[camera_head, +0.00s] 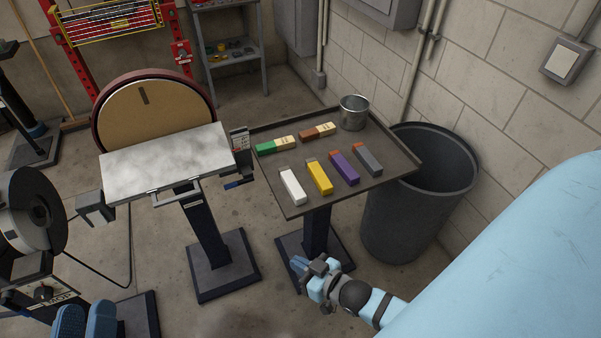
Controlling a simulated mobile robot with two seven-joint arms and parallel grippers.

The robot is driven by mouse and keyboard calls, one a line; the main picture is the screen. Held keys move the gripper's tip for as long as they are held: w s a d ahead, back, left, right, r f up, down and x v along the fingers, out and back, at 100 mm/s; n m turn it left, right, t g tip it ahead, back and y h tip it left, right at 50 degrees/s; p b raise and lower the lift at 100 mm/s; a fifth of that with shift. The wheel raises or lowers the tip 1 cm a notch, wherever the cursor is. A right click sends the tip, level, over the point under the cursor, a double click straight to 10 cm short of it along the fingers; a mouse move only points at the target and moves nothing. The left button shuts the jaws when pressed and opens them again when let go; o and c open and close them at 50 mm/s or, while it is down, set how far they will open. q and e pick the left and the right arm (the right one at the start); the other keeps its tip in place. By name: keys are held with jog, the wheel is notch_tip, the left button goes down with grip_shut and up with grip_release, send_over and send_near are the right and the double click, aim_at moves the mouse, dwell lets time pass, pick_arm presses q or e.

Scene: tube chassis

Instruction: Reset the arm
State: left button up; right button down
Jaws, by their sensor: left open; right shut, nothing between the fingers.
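My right gripper (297,266) is below the front edge of the brown tray table (270,188), in front of its post. Its blue fingers are shut with nothing between them, and its light blue arm comes in from the lower right. My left gripper (86,318) shows at the bottom left edge as two blue fingers with a gap between them. It is open and empty, and the rest of it is out of view.
The tray table holds a metal cup (353,112) and several coloured bars, among them a yellow one (320,177). A grey bin (415,195) stands to its right. A white-topped stand (165,162) is left of it, and a machine with a dark wheel (30,215) is at the left edge.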

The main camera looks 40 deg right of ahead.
jog(key=shift+r, duration=0.1)
dwell(0.5)
pick_arm(q)
jog(key=s+a+f+g+y+p, duration=0.1)
jog(key=a+f+g+y, duration=0.1)
jog(key=f, duration=0.6)
jog(key=s+a+f+g+y+p, duration=0.1)
jog(key=a+f+g+y+p, duration=0.1)
jog(key=f, duration=0.7)
jog(key=s+a+f+g+y+p, duration=0.2)
jog(key=a+f, duration=0.2)
jog(key=f, duration=0.5)
pick_arm(e)
jog(key=s+a+r+g+h, duration=0.1)
jog(key=s+a+r+g, duration=0.2)
jog(key=s, duration=0.2)
jog(key=shift+s+a+r+n+g, duration=0.25)
jog(key=shift+r+n+g, duration=0.05)
jog(key=shift+r, duration=0.1)
